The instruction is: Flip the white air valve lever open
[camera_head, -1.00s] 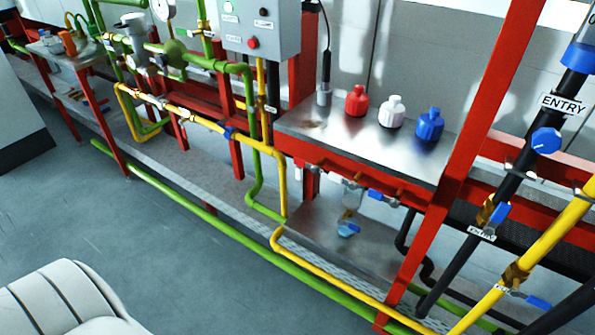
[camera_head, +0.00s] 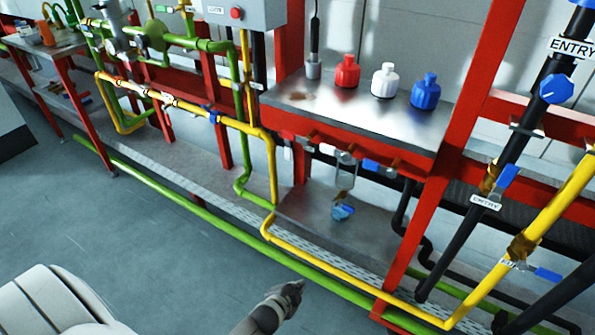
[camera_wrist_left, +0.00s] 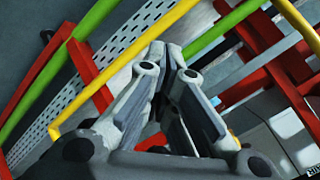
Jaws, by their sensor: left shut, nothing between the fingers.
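A small white lever (camera_head: 327,149) shows under the front edge of the metal shelf (camera_head: 375,130), left of a blue lever (camera_head: 378,167). It is too small to tell its exact turn, or whether it is the air valve lever. My left gripper (camera_head: 297,287) is low in the front of the head view, over the floor and apart from the pipes and the levers. In the left wrist view its fingers (camera_wrist_left: 167,48) come together at the tips, with nothing between them. My right gripper is in neither view.
Red, white and blue bottles (camera_head: 384,82) stand on the shelf. A yellow pipe (camera_head: 330,274) and a green pipe (camera_head: 180,205) run low in front of the frame. A red post (camera_head: 440,190) rises right of the shelf. The grey floor (camera_head: 130,235) is clear at left.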

